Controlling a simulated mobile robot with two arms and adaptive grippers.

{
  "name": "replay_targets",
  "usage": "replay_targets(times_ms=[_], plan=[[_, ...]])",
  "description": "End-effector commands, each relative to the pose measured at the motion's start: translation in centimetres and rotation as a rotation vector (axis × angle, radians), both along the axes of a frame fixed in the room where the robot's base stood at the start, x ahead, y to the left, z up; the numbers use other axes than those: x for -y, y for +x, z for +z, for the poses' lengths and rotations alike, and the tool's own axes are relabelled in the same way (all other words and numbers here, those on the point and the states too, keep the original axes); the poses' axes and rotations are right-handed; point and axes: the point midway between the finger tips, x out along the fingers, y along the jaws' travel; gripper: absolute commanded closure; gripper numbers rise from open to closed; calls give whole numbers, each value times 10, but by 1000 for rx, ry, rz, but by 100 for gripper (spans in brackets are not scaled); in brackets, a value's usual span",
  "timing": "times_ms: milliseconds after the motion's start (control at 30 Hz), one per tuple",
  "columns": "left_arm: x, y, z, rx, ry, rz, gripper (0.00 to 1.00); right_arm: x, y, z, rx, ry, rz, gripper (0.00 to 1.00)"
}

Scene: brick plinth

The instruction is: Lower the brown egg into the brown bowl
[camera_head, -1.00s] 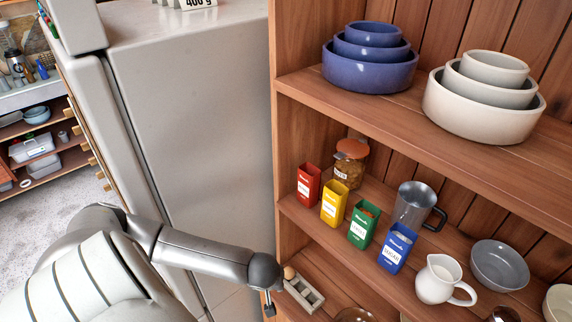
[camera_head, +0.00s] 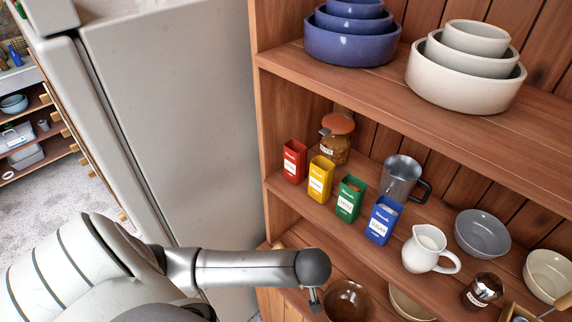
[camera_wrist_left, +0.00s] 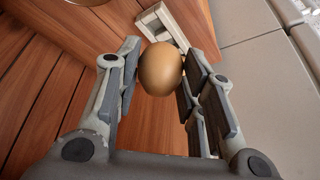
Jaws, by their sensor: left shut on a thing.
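The brown egg (camera_wrist_left: 160,69) is held between the two fingers of my left gripper (camera_wrist_left: 158,80) in the left wrist view. It is clear of the wooden surface's edges, but its height above the shelf is hard to judge. In the head view my left gripper (camera_head: 315,300) is mostly hidden under my wrist, and the egg is not visible there. The brown bowl (camera_head: 347,299) stands on the lower shelf just right of my wrist, partly cut off by the bottom edge. My right gripper is not in view.
A pale egg holder (camera_wrist_left: 165,27) lies beyond the egg. A cream bowl (camera_head: 408,304) stands right of the brown bowl. Above are coloured tins (camera_head: 348,198), a white jug (camera_head: 427,248) and a grey bowl (camera_head: 482,233). The fridge (camera_head: 170,110) is at left.

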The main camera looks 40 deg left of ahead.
Motion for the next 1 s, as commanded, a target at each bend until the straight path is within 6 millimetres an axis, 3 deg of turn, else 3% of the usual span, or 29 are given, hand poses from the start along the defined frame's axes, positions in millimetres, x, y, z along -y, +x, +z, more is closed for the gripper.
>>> replay_targets(times_ms=[333, 600, 800, 1000], plan=[[63, 20, -22, -2, -4, 1, 71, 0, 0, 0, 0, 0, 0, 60], [103, 34, -49, -2, -1, 0, 71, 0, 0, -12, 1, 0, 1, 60], [119, 40, -58, -1, 0, 0, 71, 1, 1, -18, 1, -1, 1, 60], [123, 42, -60, 0, 1, 0, 71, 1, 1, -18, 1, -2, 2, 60]])
